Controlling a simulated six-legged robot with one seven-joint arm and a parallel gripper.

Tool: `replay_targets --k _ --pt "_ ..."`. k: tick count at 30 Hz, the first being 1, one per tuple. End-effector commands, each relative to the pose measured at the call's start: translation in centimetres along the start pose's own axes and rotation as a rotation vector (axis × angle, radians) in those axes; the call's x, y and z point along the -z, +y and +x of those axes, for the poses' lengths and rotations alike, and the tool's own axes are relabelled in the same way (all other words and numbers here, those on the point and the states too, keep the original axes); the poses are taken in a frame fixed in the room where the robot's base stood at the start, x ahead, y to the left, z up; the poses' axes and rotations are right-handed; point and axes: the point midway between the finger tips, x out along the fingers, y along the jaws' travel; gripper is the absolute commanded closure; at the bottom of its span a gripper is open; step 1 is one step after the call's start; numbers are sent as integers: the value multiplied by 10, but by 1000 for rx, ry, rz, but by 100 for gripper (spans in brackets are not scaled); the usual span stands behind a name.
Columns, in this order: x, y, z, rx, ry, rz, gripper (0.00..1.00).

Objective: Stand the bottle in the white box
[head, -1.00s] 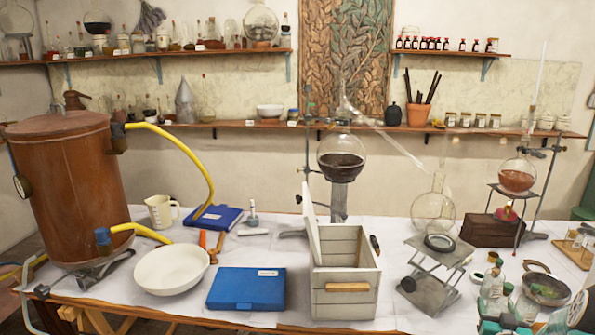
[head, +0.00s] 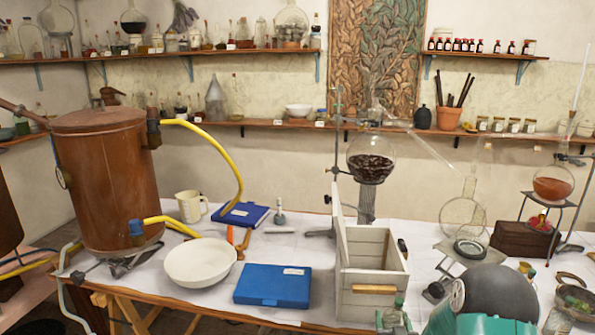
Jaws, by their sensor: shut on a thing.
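The white box (head: 372,292) is a pale slatted wooden crate with a wooden handle on its front. It stands on the table right of centre in the head view. Its lid (head: 339,230) is raised upright along the left side, and its top is open. I see no bottle in the visible part of its inside; the low inside is hidden by the front wall. Dark grey and green parts of my arm fill the lower right. My gripper's fingertips do not show, and no bottle in its hold shows. Several glass bottles stand on the upper shelf.
A blue case (head: 272,286) and a white bowl (head: 201,263) lie left of the box. A stand with a round flask (head: 370,160) rises behind it. A lab jack with a clear flask (head: 463,215) stands to its right. A copper still (head: 105,185) fills the left.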

Motion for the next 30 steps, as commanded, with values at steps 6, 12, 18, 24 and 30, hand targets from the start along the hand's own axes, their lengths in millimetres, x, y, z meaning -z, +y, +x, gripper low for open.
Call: replay_targets --k 6,12,18,24,30 --pt "-25 -88 -17 89 -9 -15 75" --pt "-32 -116 -26 116 -10 -26 75" --pt "-32 -117 -26 116 -10 -26 75" --pt "-26 -97 -20 94 -6 -21 75" --pt "-6 -27 -3 23 3 -7 75"
